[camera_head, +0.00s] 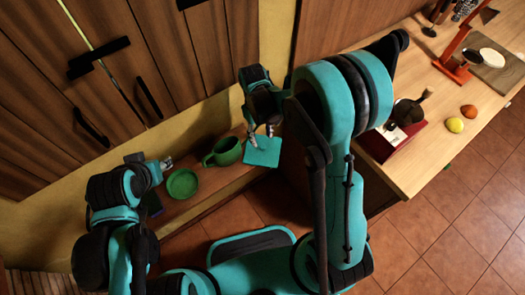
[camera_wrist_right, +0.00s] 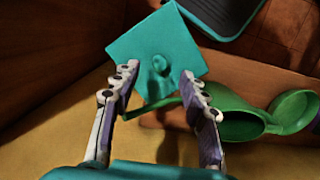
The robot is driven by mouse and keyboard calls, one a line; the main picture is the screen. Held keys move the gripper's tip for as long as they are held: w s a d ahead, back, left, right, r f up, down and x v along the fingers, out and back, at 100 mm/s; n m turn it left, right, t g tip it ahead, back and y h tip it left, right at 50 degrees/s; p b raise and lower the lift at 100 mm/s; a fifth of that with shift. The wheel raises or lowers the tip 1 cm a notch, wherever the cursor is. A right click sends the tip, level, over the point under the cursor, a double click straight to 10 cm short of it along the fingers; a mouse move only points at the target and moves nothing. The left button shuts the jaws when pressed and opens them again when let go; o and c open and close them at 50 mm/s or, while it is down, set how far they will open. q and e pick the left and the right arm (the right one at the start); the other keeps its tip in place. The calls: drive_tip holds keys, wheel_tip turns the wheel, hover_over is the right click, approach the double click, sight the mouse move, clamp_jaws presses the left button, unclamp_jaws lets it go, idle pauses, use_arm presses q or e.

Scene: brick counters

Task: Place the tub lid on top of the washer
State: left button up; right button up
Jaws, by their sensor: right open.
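The tub lid appears to be a teal square plate (camera_head: 262,152) at the right end of the low wooden shelf. In the right wrist view the lid (camera_wrist_right: 150,38) shows a small round knob. My right gripper (camera_head: 262,132) is at the lid's far edge in the head view. In the wrist view its open fingers (camera_wrist_right: 160,72) stand on either side of the knob; whether they touch the lid is unclear. My left gripper (camera_head: 167,162) is beside the green bowl, its opening too small to judge. I cannot identify a washer in either view.
A green watering-can-like vessel (camera_head: 222,152) and a green bowl (camera_head: 183,184) stand on the shelf (camera_head: 205,183), left of the lid. Wooden cabinets (camera_head: 150,50) with black handles rise behind. The counter at right holds a dark pot (camera_head: 408,111) and fruit (camera_head: 455,125).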

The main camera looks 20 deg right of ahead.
sight(262, 146)
drive_tip(key=f, duration=0.1)
drive_tip(key=f+b, duration=0.1)
drive_tip(key=f, duration=0.1)
drive_tip(key=f+b, duration=0.1)
drive_tip(key=f, duration=0.1)
drive_tip(key=shift+s+d, duration=0.15)
drive_tip(key=shift+s, duration=0.1)
clamp_jaws()
